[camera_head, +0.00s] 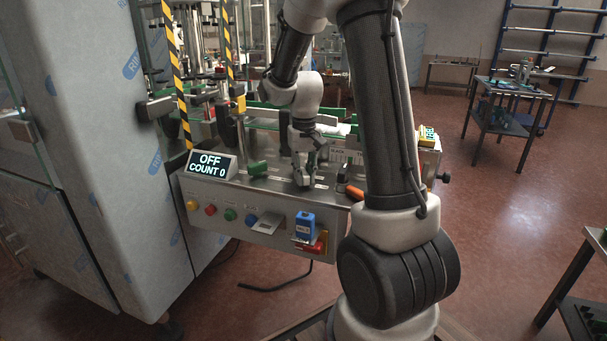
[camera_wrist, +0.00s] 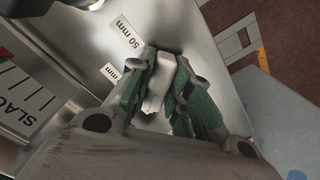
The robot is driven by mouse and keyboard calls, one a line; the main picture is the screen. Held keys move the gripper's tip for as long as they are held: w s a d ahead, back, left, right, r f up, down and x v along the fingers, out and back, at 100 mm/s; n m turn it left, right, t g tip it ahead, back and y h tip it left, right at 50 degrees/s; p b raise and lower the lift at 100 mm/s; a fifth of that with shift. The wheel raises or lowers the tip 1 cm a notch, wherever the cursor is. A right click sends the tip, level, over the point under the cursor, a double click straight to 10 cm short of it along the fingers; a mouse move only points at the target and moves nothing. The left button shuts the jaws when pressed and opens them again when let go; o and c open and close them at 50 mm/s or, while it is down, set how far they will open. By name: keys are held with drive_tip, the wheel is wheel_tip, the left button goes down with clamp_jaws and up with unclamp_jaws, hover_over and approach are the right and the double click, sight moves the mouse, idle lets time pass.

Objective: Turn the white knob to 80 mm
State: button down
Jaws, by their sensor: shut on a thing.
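The white knob (camera_wrist: 158,88) shows in the wrist view as a pale block between the green-padded fingers of my gripper (camera_wrist: 165,98). My gripper is shut on it, with a finger on each side. A "50 mm" label (camera_wrist: 125,33) is on the metal plate just above the knob in the picture. A second label (camera_wrist: 110,72) to its left shows only "mm"; its number cannot be read. In the head view my gripper (camera_head: 304,172) points down at the machine's metal deck, and the knob is hidden there.
A display (camera_head: 212,164) reads "OFF COUNT 0". A green part (camera_head: 257,168) is left of my gripper, a dark block (camera_head: 342,176) right. The front panel has coloured buttons (camera_head: 211,210) and a blue box (camera_head: 305,225). A "SLAC..." scale (camera_wrist: 30,100) lies left in the wrist view.

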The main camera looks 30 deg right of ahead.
sight(306, 172)
drive_tip(key=n, duration=0.5)
drive_tip(key=shift+w+d+n, duration=0.1)
drive_tip(key=shift+d+n, duration=0.1)
drive_tip(key=shift+n, duration=0.1)
drive_tip(key=shift+d+n, duration=0.1)
drive_tip(key=shift+n, duration=2.2)
drive_tip(key=c, duration=1.3)
unclamp_jaws()
wheel_tip(306, 172, up, 12)
drive_tip(key=shift+r, duration=0.1)
